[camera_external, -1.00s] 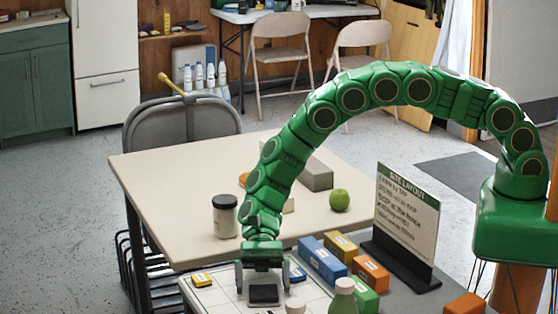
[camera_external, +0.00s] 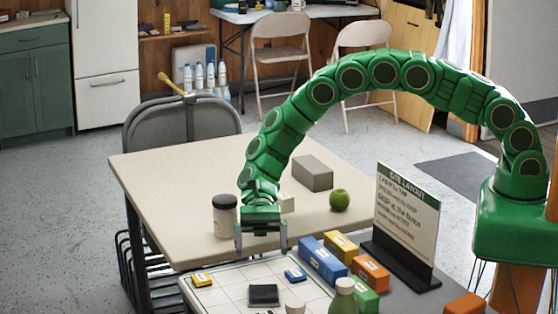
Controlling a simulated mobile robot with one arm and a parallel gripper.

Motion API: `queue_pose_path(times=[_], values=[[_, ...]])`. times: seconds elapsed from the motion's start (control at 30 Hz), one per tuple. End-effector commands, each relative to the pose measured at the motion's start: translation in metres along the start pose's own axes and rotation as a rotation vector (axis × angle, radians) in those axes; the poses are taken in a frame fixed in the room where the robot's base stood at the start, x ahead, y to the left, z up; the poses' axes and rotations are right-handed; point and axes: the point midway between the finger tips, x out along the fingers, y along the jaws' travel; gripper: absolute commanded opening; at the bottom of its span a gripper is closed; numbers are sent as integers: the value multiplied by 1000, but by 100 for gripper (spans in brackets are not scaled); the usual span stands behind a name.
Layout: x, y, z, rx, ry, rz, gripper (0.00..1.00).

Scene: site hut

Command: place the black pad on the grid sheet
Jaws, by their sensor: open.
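The black pad (camera_external: 263,295) lies flat on the white grid sheet (camera_external: 225,284), near its middle. My gripper (camera_external: 261,252) is open and empty, with its fingers pointing down. In the picture it is above and behind the pad, apart from it. A small yellow block (camera_external: 202,280) lies on the sheet's left part and a small blue block (camera_external: 295,275) lies on its right part. The near edge of the sheet is cut off by the frame.
Right of the sheet stand a long blue block (camera_external: 322,262), yellow, orange and green blocks, and a sign (camera_external: 405,215). A bottle (camera_external: 344,297) and a pale cup (camera_external: 295,306) are in front. A jar (camera_external: 225,216), grey block (camera_external: 313,173) and green apple (camera_external: 340,199) stand behind.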

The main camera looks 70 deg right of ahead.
Motion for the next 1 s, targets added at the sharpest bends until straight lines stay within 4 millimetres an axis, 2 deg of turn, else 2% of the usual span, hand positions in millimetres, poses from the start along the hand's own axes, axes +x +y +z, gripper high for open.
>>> queue_pose_path(times=[0.17, 0.37, 0.67, 1.0], values=[[-5, 3, 6, -13, 10, 4, 100], [-29, 21, 31, -82, 60, 28, 100], [-71, 63, 73, -210, 158, 83, 100], [-117, 122, 114, -349, 270, 153, 100]])
